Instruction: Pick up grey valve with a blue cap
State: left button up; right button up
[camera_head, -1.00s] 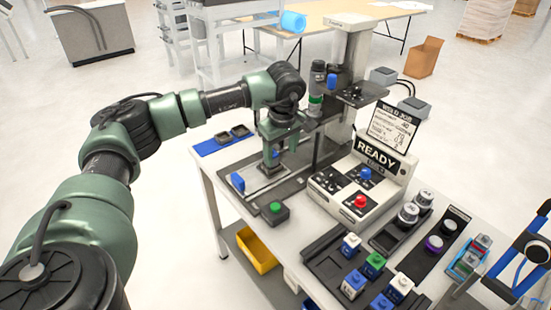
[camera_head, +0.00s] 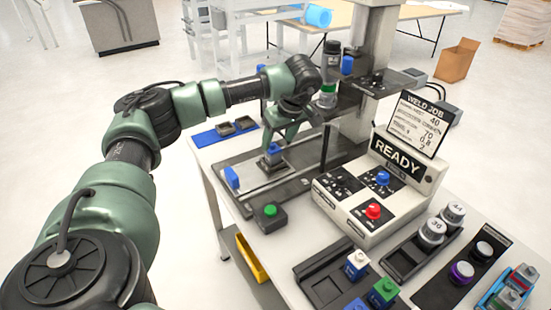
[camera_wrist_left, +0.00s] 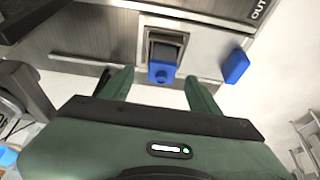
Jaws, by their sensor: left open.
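The grey valve with a blue cap (camera_head: 273,154) stands in the metal fixture on the table in the head view. In the left wrist view its blue cap (camera_wrist_left: 162,72) and dark grey body (camera_wrist_left: 165,48) show between and just beyond the fingertips. My left gripper (camera_head: 280,134) is open and empty, close beside and above the valve. In the wrist view its two green fingers (camera_wrist_left: 157,78) are spread to either side of the cap with gaps. My right gripper is not in view.
A blue block (camera_head: 231,177) sits at the fixture's left end. A green-button box (camera_head: 270,217) and the READY control panel (camera_head: 372,212) stand nearby. A welding column (camera_head: 378,70) rises behind. More blocks and round caps lie at the right.

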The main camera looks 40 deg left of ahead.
aim_at(274, 145)
pick_arm(q)
jog(key=shift+s+a+f+p, duration=0.2)
jog(key=shift+a+f+p, duration=0.2)
jog(key=shift+f, duration=0.3)
jog(key=p+x, duration=0.1)
jog(key=x, duration=0.3)
jog(key=shift+w+a+f, duration=0.2)
jog(key=shift+a, duration=0.05)
grip_shut()
jog(key=shift+r, duration=0.1)
